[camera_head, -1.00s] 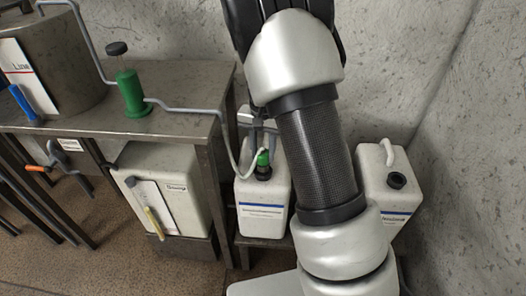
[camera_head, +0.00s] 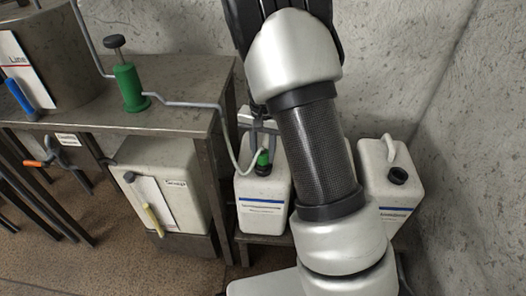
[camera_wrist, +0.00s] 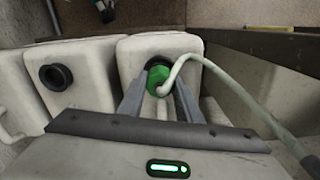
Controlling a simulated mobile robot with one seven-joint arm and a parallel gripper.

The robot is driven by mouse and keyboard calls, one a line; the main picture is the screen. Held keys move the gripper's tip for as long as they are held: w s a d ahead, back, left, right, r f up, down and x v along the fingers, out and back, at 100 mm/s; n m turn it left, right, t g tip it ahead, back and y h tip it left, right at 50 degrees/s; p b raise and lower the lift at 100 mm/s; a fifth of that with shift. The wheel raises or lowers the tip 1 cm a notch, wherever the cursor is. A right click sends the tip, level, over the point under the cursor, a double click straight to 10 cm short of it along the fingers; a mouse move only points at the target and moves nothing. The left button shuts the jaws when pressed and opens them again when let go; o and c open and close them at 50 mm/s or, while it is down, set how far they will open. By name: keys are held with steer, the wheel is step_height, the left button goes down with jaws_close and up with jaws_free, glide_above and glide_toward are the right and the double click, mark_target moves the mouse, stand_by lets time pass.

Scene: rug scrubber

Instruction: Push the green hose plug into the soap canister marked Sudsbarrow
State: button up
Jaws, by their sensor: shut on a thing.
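The green hose plug (camera_head: 262,158) is at the black-collared mouth of a white canister (camera_head: 248,215) with a blue-striped label. I cannot read the name on that label. My gripper (camera_wrist: 158,95) is shut on the green plug, which shows between its two fingers in the wrist view (camera_wrist: 158,75). The pale hose curves off from the plug to the right there. The plug is over the mouth and seems to touch it; how deep it sits is hidden. In the head view my arm hides part of the gripper.
A second white canister (camera_head: 385,185) with an open black mouth (camera_head: 398,174) stands to the right, partly behind my arm. A larger white container (camera_head: 175,175) stands left, under a metal bench (camera_head: 185,122). A green pump (camera_head: 128,88) on the bench joins the hose. A concrete wall closes the right.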

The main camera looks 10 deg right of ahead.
steer(key=o, duration=1.3)
steer(key=shift+c, duration=0.2)
step_height(320, 180, up, 17)
steer(key=p, duration=0.4)
steer(key=shift+r+p, duration=0.2)
steer(key=shift+p, duration=0.15)
